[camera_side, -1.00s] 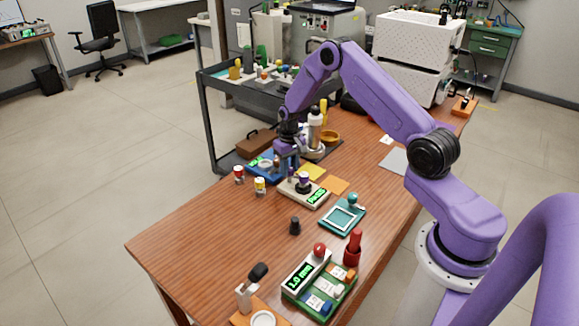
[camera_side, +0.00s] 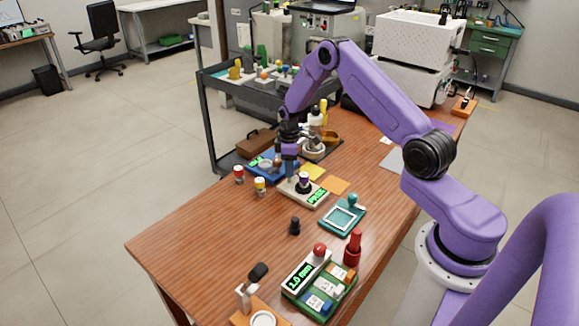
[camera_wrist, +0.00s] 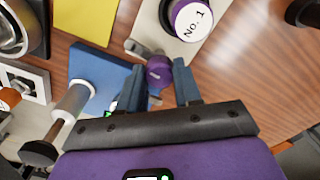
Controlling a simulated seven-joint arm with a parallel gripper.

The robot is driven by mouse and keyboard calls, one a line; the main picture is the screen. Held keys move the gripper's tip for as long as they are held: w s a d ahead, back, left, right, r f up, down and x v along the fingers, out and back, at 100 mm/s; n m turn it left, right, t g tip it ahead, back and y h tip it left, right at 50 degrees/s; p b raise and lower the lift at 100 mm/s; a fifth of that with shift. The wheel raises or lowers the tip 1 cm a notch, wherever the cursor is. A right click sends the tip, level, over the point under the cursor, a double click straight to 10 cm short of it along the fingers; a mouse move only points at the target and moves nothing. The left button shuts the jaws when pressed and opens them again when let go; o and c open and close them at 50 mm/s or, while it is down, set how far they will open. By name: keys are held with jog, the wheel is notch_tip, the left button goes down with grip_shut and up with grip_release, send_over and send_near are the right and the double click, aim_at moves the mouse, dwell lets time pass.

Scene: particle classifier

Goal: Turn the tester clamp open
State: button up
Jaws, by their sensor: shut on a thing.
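The tester (camera_side: 319,202) is a beige block on the table with a lit green display. In the wrist view its base (camera_wrist: 197,54) carries a round canister labelled "No. 1" (camera_wrist: 190,20) with a purple rim. A small purple knob (camera_wrist: 159,73), apparently the clamp's handle, is at the end of the base. My gripper (camera_wrist: 157,66) has its blue fingers on either side of this knob and is shut on it. In the side view my gripper (camera_side: 289,172) points down at the tester's far left end, where it hides the knob. I cannot tell the clamp's angle.
A blue device (camera_side: 262,168) stands close behind my gripper. A teal frame (camera_side: 343,216), a black peg (camera_side: 295,225) and a green tray (camera_side: 330,298) are nearer. The left of the table is clear.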

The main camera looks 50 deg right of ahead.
jog(key=shift+n, duration=0.9)
jog(key=o, duration=1)
jog(key=shift+o, duration=0.2)
notch_tip(320, 180, up, 18)
jog(key=shift+f, duration=0.25)
